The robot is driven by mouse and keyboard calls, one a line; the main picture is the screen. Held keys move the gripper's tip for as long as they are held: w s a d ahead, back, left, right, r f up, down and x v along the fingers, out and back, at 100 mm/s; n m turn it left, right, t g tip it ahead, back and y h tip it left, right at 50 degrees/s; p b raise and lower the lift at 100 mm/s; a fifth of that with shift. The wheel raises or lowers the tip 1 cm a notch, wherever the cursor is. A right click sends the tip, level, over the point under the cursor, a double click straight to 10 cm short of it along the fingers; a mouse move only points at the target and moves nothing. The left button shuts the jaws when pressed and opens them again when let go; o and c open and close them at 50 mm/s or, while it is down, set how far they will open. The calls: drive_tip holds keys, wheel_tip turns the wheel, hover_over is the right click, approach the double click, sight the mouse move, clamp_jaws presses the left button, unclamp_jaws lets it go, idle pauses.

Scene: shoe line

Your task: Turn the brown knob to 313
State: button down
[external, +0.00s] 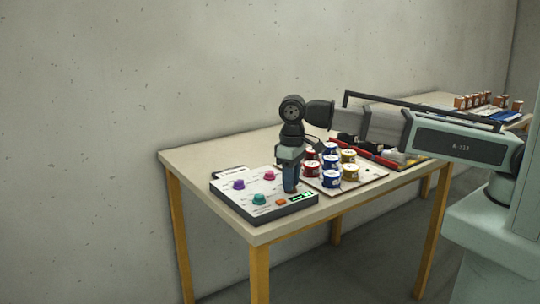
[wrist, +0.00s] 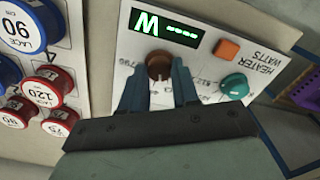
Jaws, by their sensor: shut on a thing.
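The brown knob (wrist: 159,66) sits on the white control panel in the wrist view, between my two fingers. My gripper (wrist: 158,88) is shut on it, one finger on each side. Printed numbers around the knob are partly covered by the fingers. In the external view my gripper (external: 290,182) points down at the right part of the control panel (external: 232,201), and the brown knob is hidden. A green display (wrist: 166,27) beside the knob shows a W and several dashes, with no number.
A teal knob (wrist: 235,86) and an orange button (wrist: 227,49) are close to my gripper. Purple (external: 239,185) and pink (external: 269,176) knobs stand farther left on the panel. Several red, blue and yellow lace spools (external: 331,178) stand close on the right.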

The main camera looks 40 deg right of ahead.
drive_tip(key=shift+n, duration=2.2)
drive_tip(key=c, duration=0.8)
unclamp_jaws()
wheel_tip(320, 180, up, 14)
drive_tip(key=shift+f, duration=0.1)
